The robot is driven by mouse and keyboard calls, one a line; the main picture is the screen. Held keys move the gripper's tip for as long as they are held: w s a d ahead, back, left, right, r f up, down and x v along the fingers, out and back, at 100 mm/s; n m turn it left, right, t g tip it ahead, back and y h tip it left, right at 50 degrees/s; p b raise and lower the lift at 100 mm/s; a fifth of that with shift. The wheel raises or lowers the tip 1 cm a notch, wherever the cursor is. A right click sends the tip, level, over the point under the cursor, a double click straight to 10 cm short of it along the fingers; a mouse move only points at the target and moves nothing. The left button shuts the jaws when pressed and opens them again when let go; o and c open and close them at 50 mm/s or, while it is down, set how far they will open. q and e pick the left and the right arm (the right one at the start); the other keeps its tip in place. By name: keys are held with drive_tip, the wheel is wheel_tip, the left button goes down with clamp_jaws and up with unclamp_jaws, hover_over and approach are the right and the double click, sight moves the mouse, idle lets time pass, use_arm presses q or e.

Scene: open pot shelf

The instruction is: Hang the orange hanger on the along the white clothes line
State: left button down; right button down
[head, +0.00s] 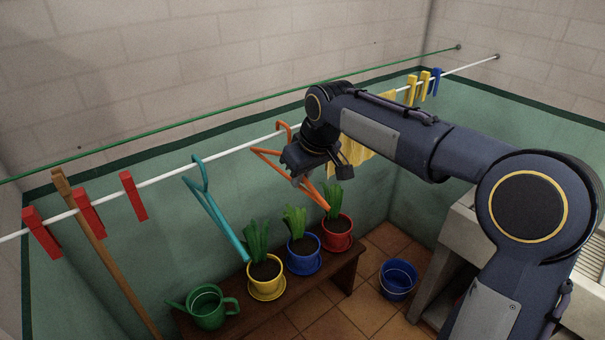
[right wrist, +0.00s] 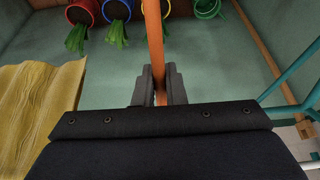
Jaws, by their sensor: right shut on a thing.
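The orange hanger (head: 268,157) is in the grip of my right gripper (head: 299,177), which is shut on one of its bars. In the right wrist view the orange bar (right wrist: 153,42) runs between the two fingers (right wrist: 159,90). In the head view the hanger's hook shows at the white clothes line (head: 230,152); I cannot tell whether it rests over the line or is just beside it. My gripper and wrist hide part of the hanger. My left gripper is not in view.
A teal hanger (head: 216,212) hangs on the line to the left, with red pegs (head: 133,196) beyond. A yellow cloth (head: 352,165) hangs to the right. A green line (head: 150,140) runs behind. Potted plants (head: 303,254) stand on a bench below. A wooden pole (head: 105,255) leans left.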

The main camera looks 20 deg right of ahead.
drive_tip(key=shift+f, duration=0.1)
drive_tip(key=c, duration=1.4)
unclamp_jaws()
drive_tip(key=v, duration=0.8)
drive_tip(key=s+d+f+m+y, duration=0.1)
drive_tip(key=s+d+f, duration=0.15)
drive_tip(key=s, duration=0.55)
drive_tip(key=s+d+f+m, duration=0.15)
drive_tip(key=s+f, duration=0.25)
drive_tip(key=s, duration=0.4)
drive_tip(key=s+a+f+m+t+y, duration=0.1)
drive_tip(key=s+a+f+m, duration=0.2)
drive_tip(key=s+f, duration=0.7)
drive_tip(key=shift+s+a, duration=0.25)
drive_tip(key=shift+s, duration=0.4)
